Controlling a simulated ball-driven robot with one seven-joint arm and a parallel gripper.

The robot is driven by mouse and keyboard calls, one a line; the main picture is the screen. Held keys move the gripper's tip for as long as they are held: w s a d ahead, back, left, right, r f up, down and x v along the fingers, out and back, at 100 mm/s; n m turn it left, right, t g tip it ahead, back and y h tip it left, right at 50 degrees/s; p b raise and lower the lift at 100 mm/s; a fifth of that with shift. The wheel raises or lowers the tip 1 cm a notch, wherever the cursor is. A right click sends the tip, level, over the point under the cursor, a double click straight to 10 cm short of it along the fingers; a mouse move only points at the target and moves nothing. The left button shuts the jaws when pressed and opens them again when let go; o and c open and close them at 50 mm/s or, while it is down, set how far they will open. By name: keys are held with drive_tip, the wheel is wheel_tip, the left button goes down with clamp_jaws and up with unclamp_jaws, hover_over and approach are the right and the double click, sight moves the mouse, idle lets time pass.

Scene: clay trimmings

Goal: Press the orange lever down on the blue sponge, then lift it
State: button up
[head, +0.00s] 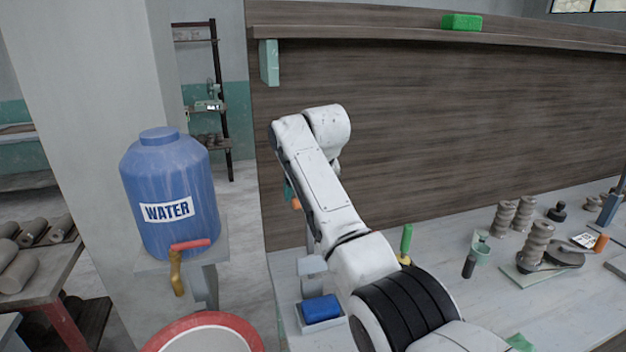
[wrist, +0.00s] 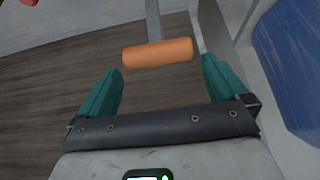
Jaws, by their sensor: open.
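The orange lever handle (wrist: 158,53) is a short rounded bar on a grey metal arm. It lies crosswise just ahead of my gripper (wrist: 160,65), roughly level with the fingertips. The teal fingers are open, one near each end of the handle, with gaps on both sides; nothing is held. In the head view, my gripper (head: 289,192) is mostly hidden behind my white arm, with a bit of the orange handle (head: 296,204) showing beside it. The blue sponge (head: 321,308) sits in a pale tray (head: 322,327) on the bench, below and apart from the handle.
A blue water barrel (head: 168,200) with a brass tap (head: 176,270) stands left of my arm. A red-rimmed tub (head: 205,318) is below it. A green-handled tool (head: 406,240) and several clay pieces (head: 536,242) are on the bench at right.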

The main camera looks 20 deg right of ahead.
drive_tip(key=b+v, duration=0.1)
drive_tip(key=v, duration=0.4)
drive_tip(key=shift+s+r, duration=0.25)
drive_tip(key=s+d+f, duration=0.1)
drive_tip(key=s+f, duration=0.2)
drive_tip(key=f, duration=0.5)
drive_tip(key=s+f, duration=0.4)
drive_tip(key=f, duration=0.3)
drive_tip(key=shift+g, duration=0.3)
drive_tip(key=s+d+f, duration=0.1)
drive_tip(key=s+f, duration=0.4)
drive_tip(key=s, duration=0.2)
drive_tip(key=s+d+f, duration=0.1)
drive_tip(key=s+f, duration=0.4)
drive_tip(key=s, duration=0.2)
drive_tip(key=s+d+f, duration=0.1)
drive_tip(key=s+f, duration=0.4)
drive_tip(key=s, duration=0.2)
drive_tip(key=shift+s+d+f, duration=0.3)
drive_tip(key=shift+d, duration=0.05)
drive_tip(key=s+d+f+g, duration=0.1)
drive_tip(key=s+f+g, duration=0.1)
drive_tip(key=s, duration=1.1)
drive_tip(key=s+d+f+g, duration=0.2)
drive_tip(key=s+f, duration=0.3)
drive_tip(key=s, duration=0.8)
drive_tip(key=shift+f+m, duration=0.15)
drive_tip(key=shift+m, duration=0.25)
